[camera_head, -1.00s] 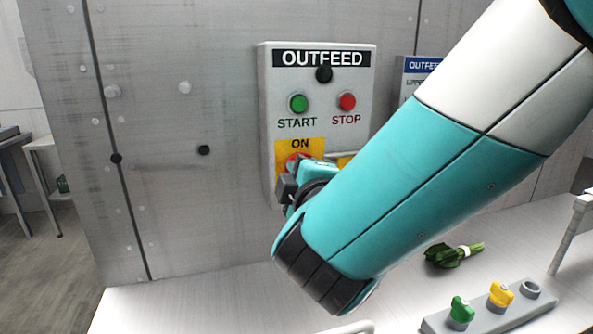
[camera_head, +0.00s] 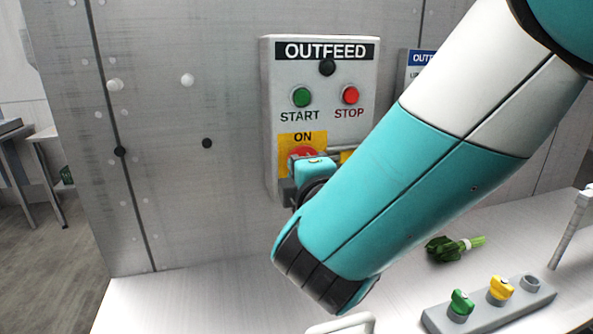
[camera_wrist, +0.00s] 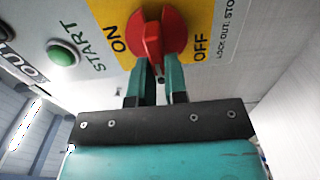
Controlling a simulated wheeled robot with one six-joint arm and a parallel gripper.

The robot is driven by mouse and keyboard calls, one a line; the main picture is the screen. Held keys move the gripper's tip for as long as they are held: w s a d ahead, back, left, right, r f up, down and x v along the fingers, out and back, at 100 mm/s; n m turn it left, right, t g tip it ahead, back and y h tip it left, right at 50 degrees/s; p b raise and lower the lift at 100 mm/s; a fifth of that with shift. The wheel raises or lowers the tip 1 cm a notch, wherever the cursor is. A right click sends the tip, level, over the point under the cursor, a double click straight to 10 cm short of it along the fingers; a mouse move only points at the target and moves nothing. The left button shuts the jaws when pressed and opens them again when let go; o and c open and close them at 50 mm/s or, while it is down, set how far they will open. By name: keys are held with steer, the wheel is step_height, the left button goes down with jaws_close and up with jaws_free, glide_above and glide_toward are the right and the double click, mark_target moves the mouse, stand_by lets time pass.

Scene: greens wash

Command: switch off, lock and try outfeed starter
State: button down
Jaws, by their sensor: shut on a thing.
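The OUTFEED starter box (camera_head: 271,120) is on the grey wall panel, with a green START button (camera_head: 302,97) and a red STOP button (camera_head: 351,95). Its red rotary switch (camera_wrist: 154,35) sits on a yellow plate (camera_wrist: 198,12) between ON and OFF lettering; the head view shows only part of it behind my arm. My gripper (camera_wrist: 157,75) is at the switch, its two fingers shut on the red handle. The handle's exact setting is hard to tell. On the bench rack (camera_head: 443,318) stand a green padlock-like piece (camera_head: 461,303) and a yellow one (camera_head: 500,290).
A bunch of greens (camera_head: 447,248) lies on the pale bench (camera_head: 200,300). A grey post (camera_head: 570,228) stands at the right. A blue-headed OUTFEED sign (camera_head: 420,60) is partly behind my arm. Bench space left of my arm is clear.

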steer(key=c, duration=1.1)
jaws_free()
steer(key=shift+c, duration=0.2)
steer(key=s+d+b, duration=0.3)
steer(key=s+b, duration=0.9)
steer(key=s, duration=0.5)
steer(key=shift+d, duration=0.2)
steer(key=shift+s, duration=0.1)
